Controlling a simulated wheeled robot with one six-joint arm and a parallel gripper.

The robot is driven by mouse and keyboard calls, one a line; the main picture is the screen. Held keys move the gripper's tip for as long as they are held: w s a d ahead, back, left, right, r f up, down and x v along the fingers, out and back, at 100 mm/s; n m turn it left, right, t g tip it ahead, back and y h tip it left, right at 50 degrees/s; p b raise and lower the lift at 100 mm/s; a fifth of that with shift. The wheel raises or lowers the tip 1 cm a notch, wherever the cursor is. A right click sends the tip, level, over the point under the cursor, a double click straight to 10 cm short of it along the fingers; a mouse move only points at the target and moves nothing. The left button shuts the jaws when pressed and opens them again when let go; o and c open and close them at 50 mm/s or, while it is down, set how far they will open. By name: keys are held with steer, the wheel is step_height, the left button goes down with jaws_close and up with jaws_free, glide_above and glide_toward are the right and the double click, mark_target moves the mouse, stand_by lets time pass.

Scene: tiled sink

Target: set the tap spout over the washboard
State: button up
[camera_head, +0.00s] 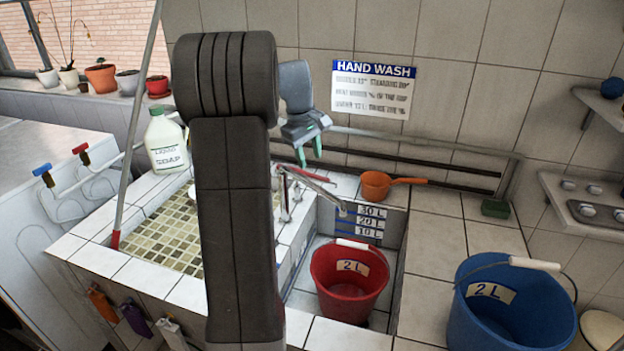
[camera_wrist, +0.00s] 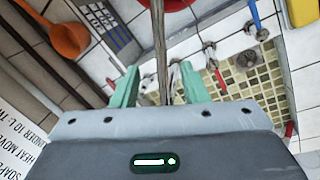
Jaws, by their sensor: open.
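The tap spout (camera_head: 315,186) is a thin metal tube. In the head view it points right and toward the front, over the deep basin with the red bucket. The washboard (camera_head: 158,238) is the yellowish mosaic-tiled bay to the left, partly hidden by my arm. It also shows at the right in the wrist view (camera_wrist: 278,105). My gripper (camera_head: 309,152) is open with green fingers, just above the spout near its base end. In the wrist view the spout (camera_wrist: 158,45) runs lengthwise through the gap between my fingers (camera_wrist: 160,84); I cannot tell how far it reaches between them.
The red bucket (camera_head: 348,295) stands in the basin. An orange scoop (camera_head: 385,185) and green sponge (camera_head: 495,208) lie on the back ledge. A soap bottle (camera_head: 166,143) stands behind the washboard. A blue bucket (camera_head: 510,315) is at right. Pipes (camera_head: 420,165) run along the back wall.

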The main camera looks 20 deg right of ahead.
mark_target(315, 185)
steer(key=f, duration=0.3)
steer(key=d+f+p, duration=0.1)
steer(key=f, duration=0.5)
steer(key=shift+w+d+f, duration=0.35)
steer(key=shift+w, duration=0.05)
steer(key=shift+c, duration=0.2)
jaws_close()
